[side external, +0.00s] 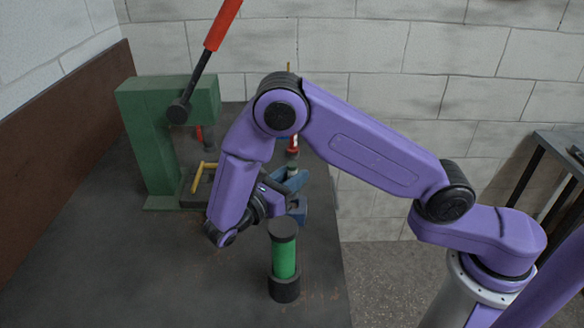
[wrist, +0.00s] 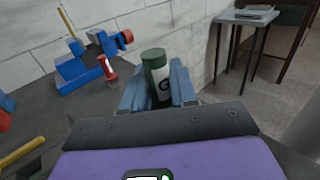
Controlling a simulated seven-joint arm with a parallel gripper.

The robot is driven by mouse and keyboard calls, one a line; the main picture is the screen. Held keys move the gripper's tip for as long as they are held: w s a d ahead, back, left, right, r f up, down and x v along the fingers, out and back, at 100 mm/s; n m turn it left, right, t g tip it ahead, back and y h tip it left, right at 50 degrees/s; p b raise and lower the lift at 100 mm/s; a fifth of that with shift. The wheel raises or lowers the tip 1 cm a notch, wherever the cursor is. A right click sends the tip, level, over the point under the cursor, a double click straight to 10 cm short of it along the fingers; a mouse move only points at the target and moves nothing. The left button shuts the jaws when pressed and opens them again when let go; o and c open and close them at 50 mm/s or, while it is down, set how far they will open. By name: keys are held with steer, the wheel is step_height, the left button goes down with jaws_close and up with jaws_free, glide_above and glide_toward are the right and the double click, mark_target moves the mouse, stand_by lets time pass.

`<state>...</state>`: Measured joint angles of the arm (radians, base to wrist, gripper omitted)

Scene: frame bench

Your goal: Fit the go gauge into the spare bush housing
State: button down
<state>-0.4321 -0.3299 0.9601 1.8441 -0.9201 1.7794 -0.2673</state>
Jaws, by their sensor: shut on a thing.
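The go gauge (wrist: 155,70) is a short cylinder with a green top and a white side marked with a dark letter G. In the wrist view it sits between the blue-grey fingers of my gripper (wrist: 158,88), which is shut on it. Its lower end is hidden behind the gripper body. In the side view my arm partly covers the grasp. A green cylinder with a black top and black base (side external: 284,262) stands upright on the bench, in front of my gripper in that view. I cannot tell for certain which thing is the spare bush housing.
A green press (side external: 150,135) with a red-handled lever (side external: 217,30) stands at the back left. A blue fixture (wrist: 75,70) and a red-and-white piece (wrist: 108,68) are left of the gauge. A yellow handle (wrist: 22,152) lies lower left. The bench front (side external: 180,285) is clear.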

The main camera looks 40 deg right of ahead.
steer(key=shift+f, duration=0.55)
steer(key=shift+f, duration=1)
stand_by(1.2)
steer(key=c, duration=0.8)
jaws_free()
steer(key=shift+a, duration=0.1)
steer(key=a, duration=0.8)
steer(key=s+a, duration=0.1)
steer(key=a, duration=0.2)
steer(key=shift+a, duration=0.4)
